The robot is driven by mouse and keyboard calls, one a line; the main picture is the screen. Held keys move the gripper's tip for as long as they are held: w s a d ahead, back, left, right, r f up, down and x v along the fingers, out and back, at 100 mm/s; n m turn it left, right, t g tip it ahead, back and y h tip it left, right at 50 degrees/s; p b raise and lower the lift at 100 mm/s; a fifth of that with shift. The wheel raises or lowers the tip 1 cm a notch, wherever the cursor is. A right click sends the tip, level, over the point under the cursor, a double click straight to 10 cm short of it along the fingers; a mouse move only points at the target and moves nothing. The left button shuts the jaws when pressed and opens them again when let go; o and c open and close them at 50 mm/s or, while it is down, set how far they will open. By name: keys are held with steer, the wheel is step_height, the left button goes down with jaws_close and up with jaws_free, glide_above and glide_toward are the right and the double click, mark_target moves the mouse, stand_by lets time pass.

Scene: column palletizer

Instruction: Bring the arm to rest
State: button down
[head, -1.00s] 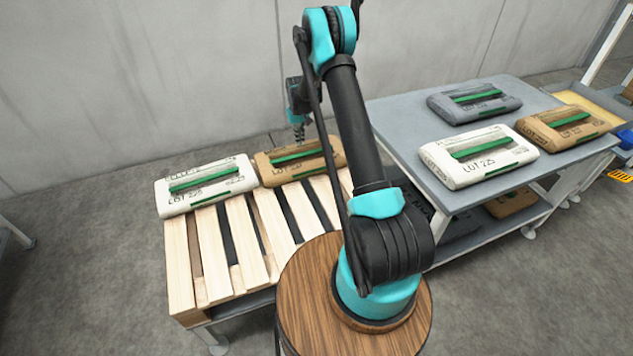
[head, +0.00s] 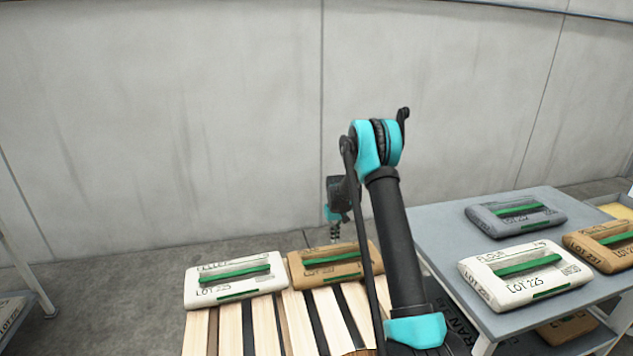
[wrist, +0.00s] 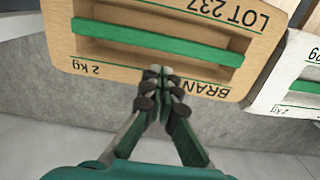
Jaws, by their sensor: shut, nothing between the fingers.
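My gripper (wrist: 161,72) is shut and empty in the wrist view. Its fingertips lie over the edge of a brown sack with a green strap (wrist: 100,55); I cannot tell the height gap. The brown sack lies on the wooden pallet (head: 268,325), beside a white sack (head: 208,292), which also shows at the right of the wrist view (wrist: 292,97).
A grey table (head: 440,240) at the right holds a grey sack (head: 515,213), a white sack (head: 525,275) and a brown sack (head: 605,245). Another brown sack (head: 567,328) lies on its lower shelf. A concrete wall (head: 230,110) stands behind. Floor shows between pallet and wall.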

steer(key=s+d+r+m+t, duration=0.1)
steer(key=s+d+r, duration=0.1)
steer(key=s+r, duration=0.65)
steer(key=s+d+r+t, duration=0.1)
steer(key=s+d+r, duration=0.1)
steer(key=s+r, duration=0.7)
steer(key=s+d+f+m+t, duration=0.1)
steer(key=s+d+t, duration=0.1)
steer(key=s, duration=2.5)
steer(key=shift+d, duration=0.25)
